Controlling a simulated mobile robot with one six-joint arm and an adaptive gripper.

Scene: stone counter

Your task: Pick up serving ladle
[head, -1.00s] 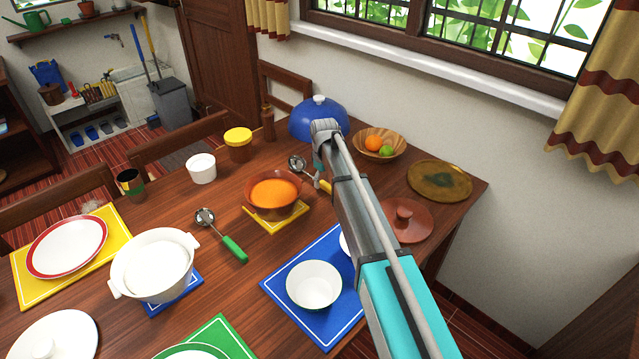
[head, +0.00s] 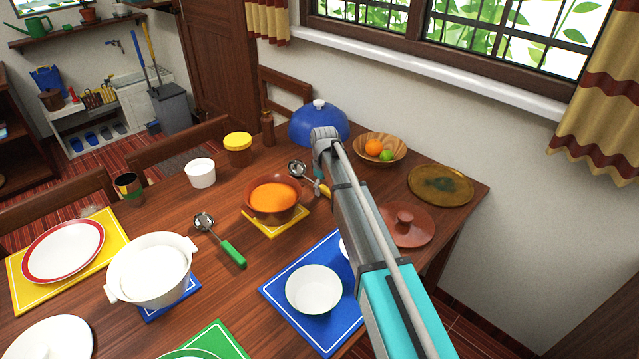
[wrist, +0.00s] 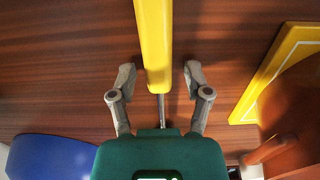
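A ladle with a yellow handle (head: 325,190) and a round metal bowl (head: 297,169) lies on the wooden table beside the brown pot of orange soup. My gripper (wrist: 160,71) is over it, partly hidden by my arm in the head view. In the wrist view the yellow handle (wrist: 153,40) runs between the two spread fingers, with a gap on each side. The thin metal shaft (wrist: 161,108) continues toward the palm. A second ladle with a green handle (head: 233,254) lies left of the pot.
The soup pot (head: 272,212) on a yellow mat stands close to the left of my gripper. A blue dome (head: 318,127) and a fruit bowl (head: 396,158) are behind. A brown lid (head: 409,238) and a white bowl (head: 314,281) lie nearer.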

